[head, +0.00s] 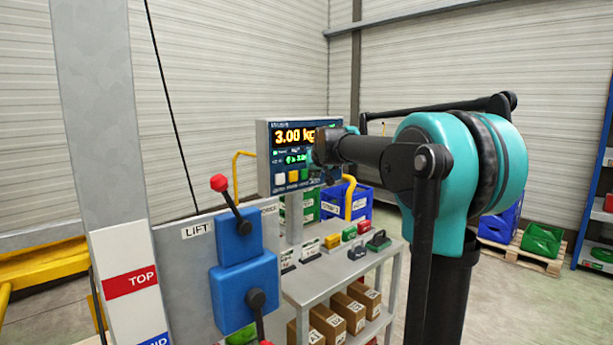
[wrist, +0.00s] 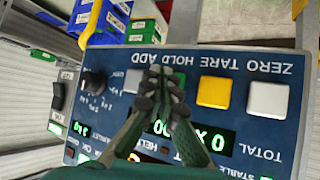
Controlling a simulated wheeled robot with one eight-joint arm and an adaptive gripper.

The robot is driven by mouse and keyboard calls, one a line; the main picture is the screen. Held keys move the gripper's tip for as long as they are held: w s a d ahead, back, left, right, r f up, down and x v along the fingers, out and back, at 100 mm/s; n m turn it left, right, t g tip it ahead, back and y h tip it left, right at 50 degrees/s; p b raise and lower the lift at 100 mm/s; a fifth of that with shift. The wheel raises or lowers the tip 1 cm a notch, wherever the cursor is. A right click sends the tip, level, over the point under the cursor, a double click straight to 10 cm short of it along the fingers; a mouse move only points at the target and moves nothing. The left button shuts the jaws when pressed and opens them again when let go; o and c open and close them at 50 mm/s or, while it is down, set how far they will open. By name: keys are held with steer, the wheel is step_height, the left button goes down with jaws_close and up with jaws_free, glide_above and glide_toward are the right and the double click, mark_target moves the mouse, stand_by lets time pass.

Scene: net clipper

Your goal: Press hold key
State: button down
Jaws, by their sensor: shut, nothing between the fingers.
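The weighing indicator (head: 262,160) is a blue-grey panel with a lit display reading 3.00 kg. In the wrist view the panel (wrist: 235,130) appears upside down, with a row of keys labelled ZERO, TARE, HOLD and ADD. The hold key (wrist: 179,82) is green and partly hidden behind my fingers. My gripper (wrist: 160,74) is shut and empty, its tips in front of the panel between the green hold key and the grey add key (wrist: 133,80). I cannot tell whether the tips touch the panel. In the head view my arm hides the panel's right side.
The white zero key (wrist: 268,100) and yellow tare key (wrist: 214,92) sit beside the hold key. A dark knob (wrist: 93,82) sticks out on the other side. A lift lever box (head: 238,240) stands left, and a metal trolley (head: 335,268) with small items stands below the indicator.

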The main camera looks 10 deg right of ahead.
steer(key=shift+w, duration=0.1)
stand_by(0.6)
steer(key=shift+w+a, duration=0.25)
steer(key=shift+w+a, duration=0.25)
steer(key=shift+w, duration=0.1)
stand_by(0.7)
steer(key=shift+s+d, duration=0.1)
steer(key=shift+s, duration=0.05)
steer(key=shift+s+d, duration=0.4)
steer(key=shift+s, duration=0.15)
stand_by(0.4)
steer(key=s+d, duration=0.1)
steer(key=s, duration=0.1)
steer(key=s+d, duration=0.2)
stand_by(0.3)
stand_by(0.5)
